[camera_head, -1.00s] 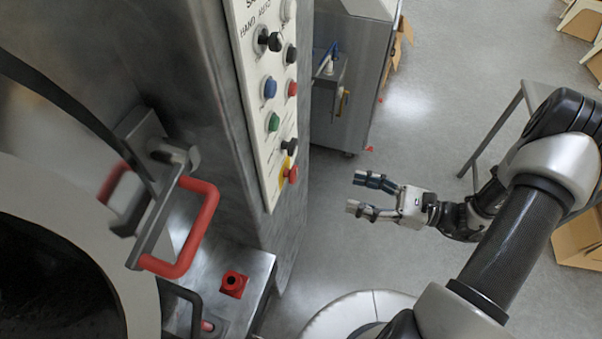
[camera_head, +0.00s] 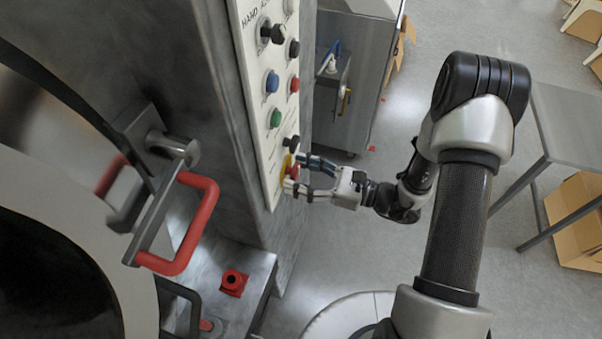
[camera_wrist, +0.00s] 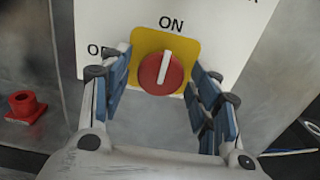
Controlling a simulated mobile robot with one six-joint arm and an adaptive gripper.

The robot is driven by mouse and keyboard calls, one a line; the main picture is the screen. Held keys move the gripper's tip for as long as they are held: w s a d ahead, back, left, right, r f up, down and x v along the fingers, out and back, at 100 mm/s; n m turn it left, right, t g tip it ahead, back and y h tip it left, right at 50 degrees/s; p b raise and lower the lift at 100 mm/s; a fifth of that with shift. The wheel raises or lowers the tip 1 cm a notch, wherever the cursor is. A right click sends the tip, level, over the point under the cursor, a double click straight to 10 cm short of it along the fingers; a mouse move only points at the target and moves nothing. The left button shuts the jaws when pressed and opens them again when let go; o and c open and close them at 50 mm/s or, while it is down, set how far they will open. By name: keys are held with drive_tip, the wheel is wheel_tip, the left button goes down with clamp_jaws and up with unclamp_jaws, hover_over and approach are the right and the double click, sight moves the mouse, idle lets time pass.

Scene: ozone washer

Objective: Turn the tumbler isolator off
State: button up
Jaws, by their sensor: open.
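The tumbler isolator is a red round knob (camera_wrist: 161,74) on a yellow plate (camera_wrist: 190,46) in the wrist view. Its white bar points up at the "ON" label, tilted slightly right. An "OFF" label, partly hidden by a finger, lies to its left. My gripper (camera_wrist: 160,95) is open, with one finger on each side of the knob and visible gaps to it. In the head view my gripper (camera_head: 291,174) is at the lower end of the control panel, its fingertips over the isolator (camera_head: 291,173), which is mostly hidden there.
The white panel (camera_head: 262,135) carries blue, green, red and black controls above the isolator. A red door handle (camera_head: 205,220) stands out at the left. A red fitting (camera_head: 233,283) sits on the ledge below. Floor to the right is open, with a table (camera_head: 575,120) beyond.

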drive_tip(key=c, duration=1)
drive_tip(key=shift+f+n+b, duration=0.1)
drive_tip(key=shift+n+b, duration=0.3)
drive_tip(key=n+b, duration=0.3)
drive_tip(key=n, duration=0.1)
drive_tip(key=shift+w, duration=0.1)
drive_tip(key=n+b, duration=0.5)
drive_tip(key=shift+d+f, duration=0.1)
drive_tip(key=n+b, duration=0.4)
drive_tip(key=shift+r+n+b, duration=0.15)
drive_tip(key=shift+n+b, duration=0.15)
drive_tip(key=shift+n, duration=0.7)
drive_tip(key=shift+r+n+b, duration=0.15)
drive_tip(key=shift+n+b, duration=0.15)
drive_tip(key=shift+n, duration=0.7)
